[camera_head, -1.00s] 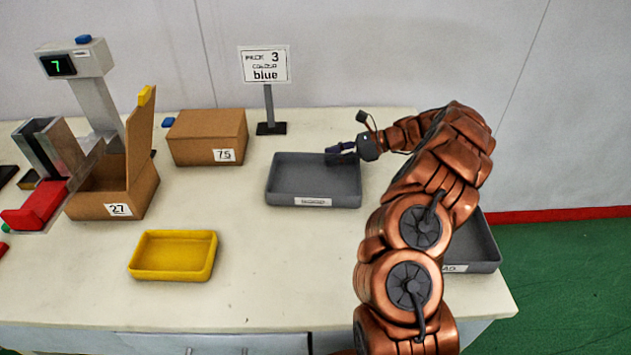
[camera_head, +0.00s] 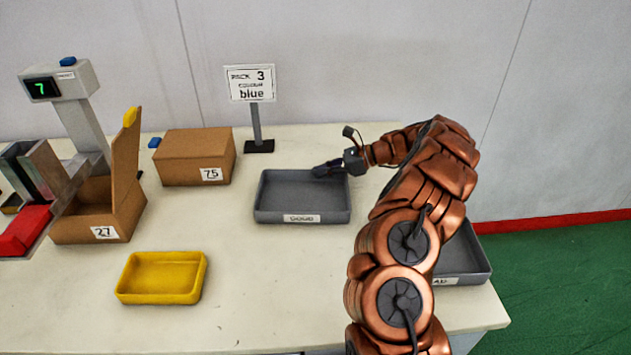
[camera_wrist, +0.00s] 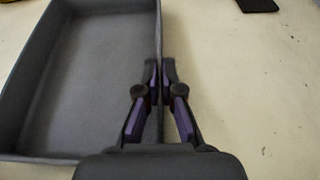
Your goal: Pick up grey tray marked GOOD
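The grey tray labelled GOOD (camera_head: 300,218) sits on the white table, in the middle of the head view. It is empty. My gripper (camera_head: 328,170) is at its back right, over the rim. In the wrist view, the fingertips of my gripper (camera_wrist: 161,72) lie on both sides of the tray's thin wall and appear closed on it. The tray's grey floor (camera_wrist: 85,85) fills the left of that view. The tray appears level and I see no clear gap under it.
A second grey tray (camera_head: 462,262) stands at the table's right edge, partly behind my arm. A yellow tray (camera_head: 160,278), a box marked 75 (camera_head: 195,158), an open box marked 27 (camera_head: 95,215) and a sign (camera_head: 251,84) reading blue are to the left. Bare table lies in front.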

